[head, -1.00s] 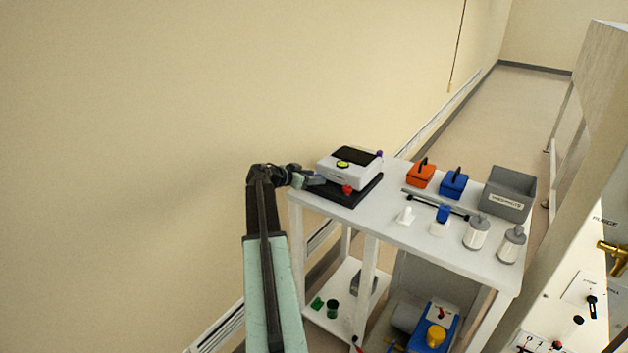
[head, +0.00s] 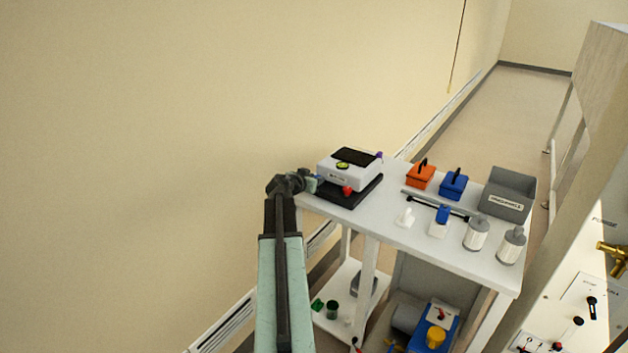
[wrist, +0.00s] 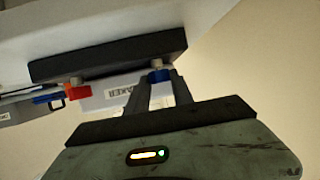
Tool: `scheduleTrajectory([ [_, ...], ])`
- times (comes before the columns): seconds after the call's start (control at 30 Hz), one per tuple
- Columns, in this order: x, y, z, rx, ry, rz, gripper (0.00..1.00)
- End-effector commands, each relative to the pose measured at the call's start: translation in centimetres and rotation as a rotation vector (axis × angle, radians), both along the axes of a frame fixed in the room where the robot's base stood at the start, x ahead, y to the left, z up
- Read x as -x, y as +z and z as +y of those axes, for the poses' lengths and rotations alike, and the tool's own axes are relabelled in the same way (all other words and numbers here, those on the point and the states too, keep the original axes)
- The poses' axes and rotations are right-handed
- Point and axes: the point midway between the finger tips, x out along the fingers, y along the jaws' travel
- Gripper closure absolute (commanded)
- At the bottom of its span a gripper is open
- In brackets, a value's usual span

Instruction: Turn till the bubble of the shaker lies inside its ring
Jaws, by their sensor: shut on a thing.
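The white shaker (head: 347,177) stands on a black base (head: 350,193) at the far left end of the white bench. A yellow-green bubble level (head: 342,165) sits on its top by a dark panel. The bubble is too small to place against its ring. A red knob (head: 347,190) and a purple knob (head: 379,155) show at its corners. In the wrist view the red knob (wrist: 77,89) is left of a blue knob (wrist: 159,76). My gripper (wrist: 157,83) is shut on the blue knob, whose lower part the fingers hide.
An orange box (head: 420,176), a blue box (head: 453,184) and a grey bin (head: 507,194) stand to the right on the bench (head: 390,217). White bottles (head: 477,234) stand near its front. A wall is close behind and left.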

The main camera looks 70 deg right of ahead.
Motion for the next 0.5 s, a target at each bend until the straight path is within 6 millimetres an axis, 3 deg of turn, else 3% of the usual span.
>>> scheduleTrajectory([
  [0.5, 1.26, 0.08, -0.22, 0.003, 0.418, -0.006, 1.00],
])
